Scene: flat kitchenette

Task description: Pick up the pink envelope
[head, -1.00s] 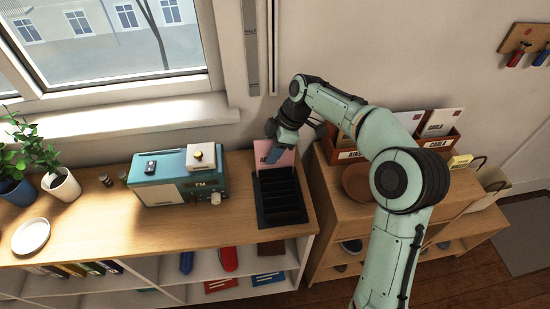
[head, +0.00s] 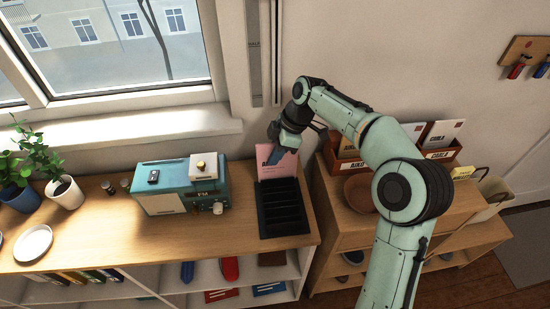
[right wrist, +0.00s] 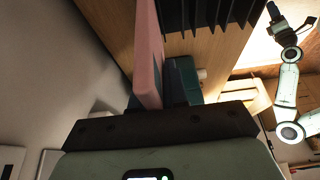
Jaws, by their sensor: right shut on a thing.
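The pink envelope (head: 284,165) stands upright at the back end of the black slotted rack (head: 284,234), with dark lettering partly showing. My right gripper (head: 275,157) is shut on its upper part from the left and above.
A teal radio (head: 180,188) stands left of the rack, with small items on top. Plants and a white plate (head: 33,243) are further left. To the right, a lower cabinet holds a brown bowl (head: 360,193) and wooden letter boxes (head: 440,154). The wall is close behind.

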